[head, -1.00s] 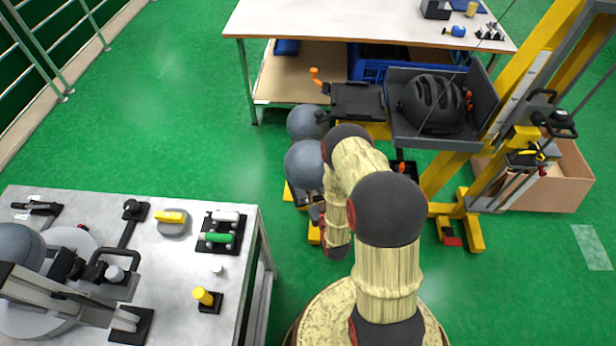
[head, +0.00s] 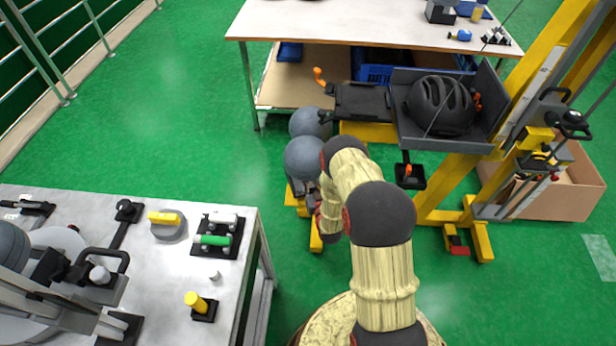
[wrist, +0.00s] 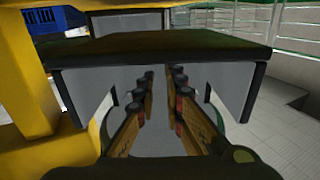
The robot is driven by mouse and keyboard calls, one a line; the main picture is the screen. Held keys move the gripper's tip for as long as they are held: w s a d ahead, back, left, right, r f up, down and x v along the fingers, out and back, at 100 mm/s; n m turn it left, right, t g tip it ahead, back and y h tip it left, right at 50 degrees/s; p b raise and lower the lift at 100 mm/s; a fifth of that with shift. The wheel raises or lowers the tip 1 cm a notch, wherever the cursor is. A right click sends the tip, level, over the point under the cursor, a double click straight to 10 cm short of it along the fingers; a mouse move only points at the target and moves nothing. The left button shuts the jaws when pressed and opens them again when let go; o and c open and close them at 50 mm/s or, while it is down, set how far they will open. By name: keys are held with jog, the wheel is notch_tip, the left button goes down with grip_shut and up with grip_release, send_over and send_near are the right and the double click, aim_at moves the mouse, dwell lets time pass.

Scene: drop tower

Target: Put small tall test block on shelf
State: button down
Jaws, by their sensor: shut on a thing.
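My gripper (wrist: 160,115) shows in the wrist view, its two fingers reaching forward with a grey surface between them. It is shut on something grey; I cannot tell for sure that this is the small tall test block. A large grey shape with a dark top and dark edges (wrist: 150,48) fills the middle of that view, close to the fingers.
The yellow drop tower (head: 462,185) stands right, with a black helmet (head: 440,105) in its grey tray. Grey balls (head: 304,158) stand left of my arm. A metal bench (head: 130,290) with fixtures is at lower left. Green floor (head: 190,130) is clear between bench and table.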

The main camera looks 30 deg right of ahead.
jog(key=shift+w+d+f+b, duration=0.15)
jog(key=shift+f+b, duration=0.2)
jog(key=shift+f, duration=0.45)
jog(key=shift+w+a+f+b, duration=0.1)
jog(key=shift+f+b, duration=0.2)
jog(key=shift+f, duration=0.5)
jog(key=shift+f, duration=0.1)
jog(key=c, duration=2)
grip_release()
jog(key=shift+s+f, duration=0.15)
jog(key=shift+o, duration=0.5)
jog(key=p+v, duration=0.3)
jog(key=v, duration=0.9)
jog(key=shift+p, duration=0.3)
